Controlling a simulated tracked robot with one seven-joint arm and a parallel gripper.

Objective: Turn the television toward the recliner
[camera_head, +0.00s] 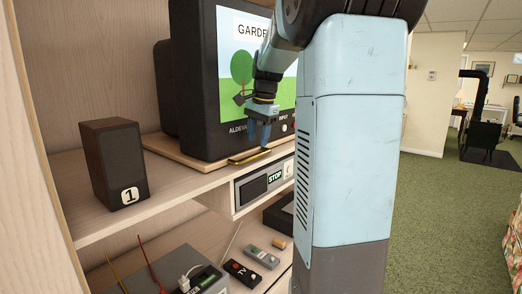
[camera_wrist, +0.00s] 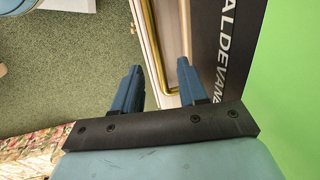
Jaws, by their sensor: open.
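The television (camera_head: 205,80) is a dark boxy set with a lit screen reading "GARDE…", standing on a wooden board (camera_head: 190,160) on the shelf. A brass handle (camera_head: 250,156) is at the board's front edge. My gripper (camera_head: 262,140) is open just above this handle, in front of the screen's lower edge. In the wrist view my gripper (camera_wrist: 160,68) has its two blue fingers apart, with the brass handle (camera_wrist: 149,35) running between them in the picture; contact cannot be told. Dark casing of the television (camera_wrist: 218,60) shows beside it. My arm hides the screen's right part.
A dark speaker (camera_head: 115,165) marked 1 stands on the shelf at left. Remotes (camera_head: 242,273) lie on the lower shelf. Floral upholstery (camera_head: 516,245) is at the right edge. Green carpet (camera_head: 440,220) is open at right.

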